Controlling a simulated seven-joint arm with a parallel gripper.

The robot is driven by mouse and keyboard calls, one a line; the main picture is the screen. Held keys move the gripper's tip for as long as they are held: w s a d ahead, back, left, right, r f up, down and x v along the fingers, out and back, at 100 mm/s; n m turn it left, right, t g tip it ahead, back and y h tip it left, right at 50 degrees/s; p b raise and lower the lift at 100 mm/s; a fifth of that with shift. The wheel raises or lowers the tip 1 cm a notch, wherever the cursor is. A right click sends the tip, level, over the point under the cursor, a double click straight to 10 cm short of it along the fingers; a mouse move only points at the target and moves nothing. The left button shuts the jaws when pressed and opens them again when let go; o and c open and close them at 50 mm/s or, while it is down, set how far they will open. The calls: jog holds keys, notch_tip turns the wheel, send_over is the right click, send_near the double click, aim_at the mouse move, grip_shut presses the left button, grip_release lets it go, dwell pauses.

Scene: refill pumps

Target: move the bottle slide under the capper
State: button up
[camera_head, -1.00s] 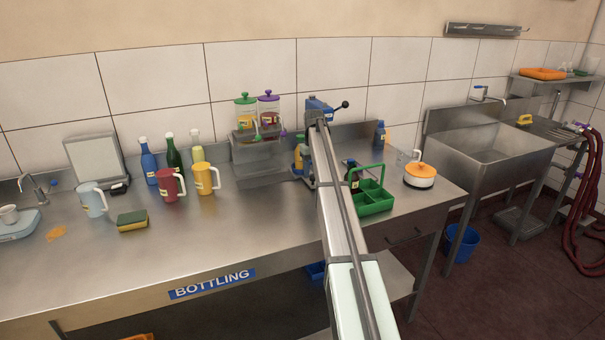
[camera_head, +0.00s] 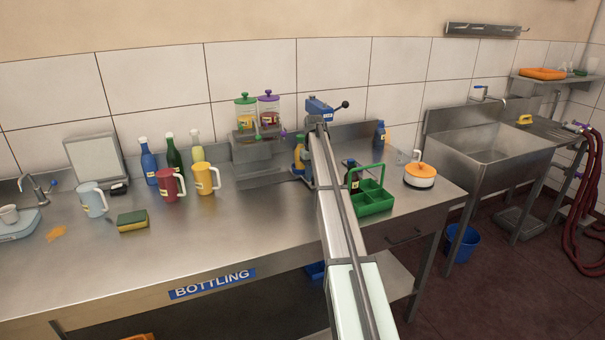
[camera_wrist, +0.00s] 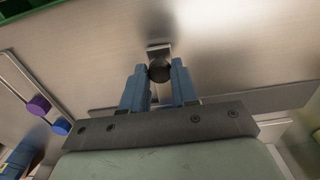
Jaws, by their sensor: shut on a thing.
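My gripper (camera_wrist: 159,88) has its blue fingers shut on a dark round knob (camera_wrist: 159,70) in the wrist view. The knob sits at a small metal bracket on a steel surface; I take it for the bottle slide's handle. The capper (camera_head: 320,108) is the blue-headed press with a black ball lever, at the back of the bench in the head view. My arm covers much of its lower part. A yellow and blue item (camera_head: 299,155) shows just left of my arm below the capper. The slide and my fingers are hidden in the head view.
A dispenser with two clear jars (camera_head: 257,112) stands left of the capper. Bottles and mugs (camera_head: 171,185) stand farther left. The front bench middle is clear.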

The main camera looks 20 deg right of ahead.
jog(key=shift+d, duration=5.4)
jog(key=o, duration=0.9)
jog(key=shift+o, duration=0.2)
notch_tip(320, 180, up, 14)
jog(key=shift+f, duration=0.1)
